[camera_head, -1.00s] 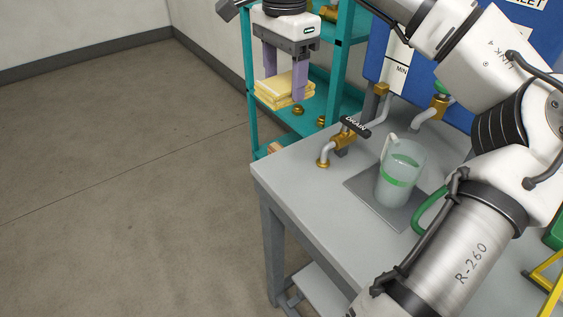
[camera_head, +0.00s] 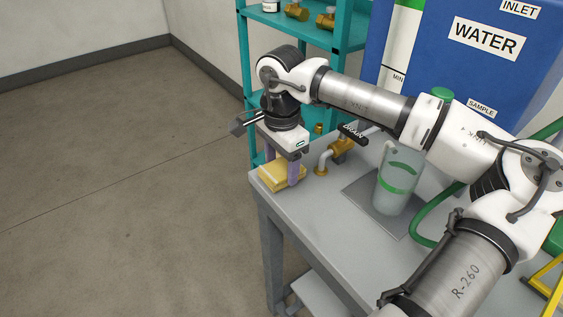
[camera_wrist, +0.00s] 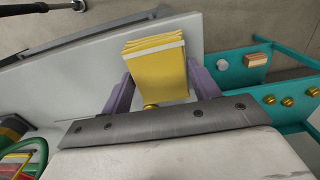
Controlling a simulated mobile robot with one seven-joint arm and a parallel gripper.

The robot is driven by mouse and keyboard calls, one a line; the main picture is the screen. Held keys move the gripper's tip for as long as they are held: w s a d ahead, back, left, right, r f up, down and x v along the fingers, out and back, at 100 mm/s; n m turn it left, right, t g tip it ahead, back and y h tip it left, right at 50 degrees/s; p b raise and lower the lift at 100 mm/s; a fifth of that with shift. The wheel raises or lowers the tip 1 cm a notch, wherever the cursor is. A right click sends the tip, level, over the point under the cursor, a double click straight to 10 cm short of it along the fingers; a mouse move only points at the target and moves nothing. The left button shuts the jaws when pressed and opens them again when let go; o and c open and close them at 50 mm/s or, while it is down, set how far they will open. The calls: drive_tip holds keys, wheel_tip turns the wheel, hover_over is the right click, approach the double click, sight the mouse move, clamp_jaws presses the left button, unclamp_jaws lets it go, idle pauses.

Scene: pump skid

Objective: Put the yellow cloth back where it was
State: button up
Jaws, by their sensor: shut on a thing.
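The yellow cloth (camera_head: 277,178) is a folded, layered pad at the far left corner of the grey bench (camera_head: 300,217). My gripper (camera_head: 284,176) points down with its purple fingers on both sides of the cloth and is shut on it. In the head view the cloth is at the height of the bench top; I cannot tell whether it rests on it. The wrist view shows the cloth (camera_wrist: 158,70) between the two fingers (camera_wrist: 160,92).
A drain valve (camera_head: 341,145) and a clear jug (camera_head: 399,180) with a green band stand right of the cloth. A teal shelf (camera_head: 243,55) with brass fittings is behind. A blue water tank (camera_head: 455,75) stands at the back right. The bench's front left is clear.

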sight(282, 167)
drive_tip(key=shift+f, duration=0.15)
drive_tip(key=shift+f, duration=0.15)
drive_tip(key=o, duration=0.9)
drive_tip(key=shift+o, duration=0.2)
wheel_tip(282, 167, up, 12)
drive_tip(key=shift+r, duration=0.2)
